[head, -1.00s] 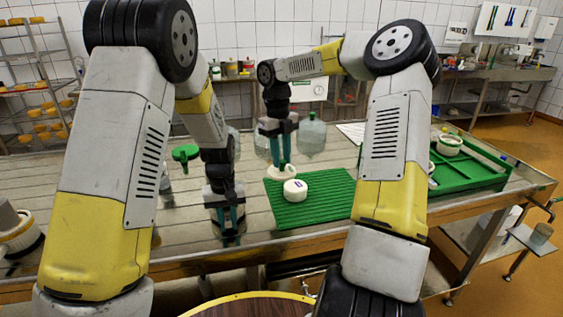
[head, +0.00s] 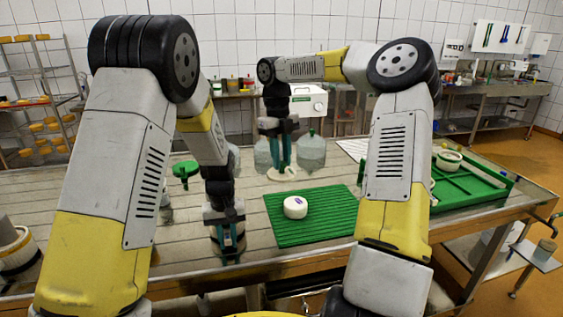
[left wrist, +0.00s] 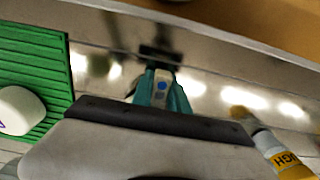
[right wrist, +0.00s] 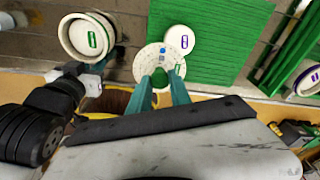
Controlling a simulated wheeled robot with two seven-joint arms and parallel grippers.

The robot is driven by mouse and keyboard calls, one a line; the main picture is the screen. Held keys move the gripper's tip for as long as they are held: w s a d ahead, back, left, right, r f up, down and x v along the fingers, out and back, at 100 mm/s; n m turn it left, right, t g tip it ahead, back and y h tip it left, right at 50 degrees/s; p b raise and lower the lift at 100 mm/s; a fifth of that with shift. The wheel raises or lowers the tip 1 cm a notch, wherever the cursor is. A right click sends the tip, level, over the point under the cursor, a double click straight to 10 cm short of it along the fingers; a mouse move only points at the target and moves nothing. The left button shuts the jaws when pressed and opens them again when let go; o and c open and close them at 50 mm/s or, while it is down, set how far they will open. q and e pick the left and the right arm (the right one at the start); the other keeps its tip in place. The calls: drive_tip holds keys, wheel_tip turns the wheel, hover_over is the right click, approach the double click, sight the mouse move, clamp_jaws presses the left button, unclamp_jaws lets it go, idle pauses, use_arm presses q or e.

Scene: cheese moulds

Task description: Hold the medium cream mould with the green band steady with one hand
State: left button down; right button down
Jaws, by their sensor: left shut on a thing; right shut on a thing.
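The medium cream mould (right wrist: 68,52) is at the upper left of the right wrist view, round, with a green mark on its pale inside. The exact contact is hidden. My right gripper (head: 280,160) is shut on a white disc (right wrist: 148,62) with a green mark. It holds the disc in the air behind the white round cheese (head: 295,207), which has a purple mark and lies on the mat.
The ribbed green mat (head: 325,218) lies right of my left gripper. A green tray (head: 470,190) is farther right. Clear bottles (head: 312,152) stand behind my right gripper. A bottle with a yellow label (left wrist: 285,158) stands near the left gripper.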

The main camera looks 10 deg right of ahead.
idle(0.4)
use_arm(q)
drive_tip(key=c, duration=1.2)
unclamp_jaws()
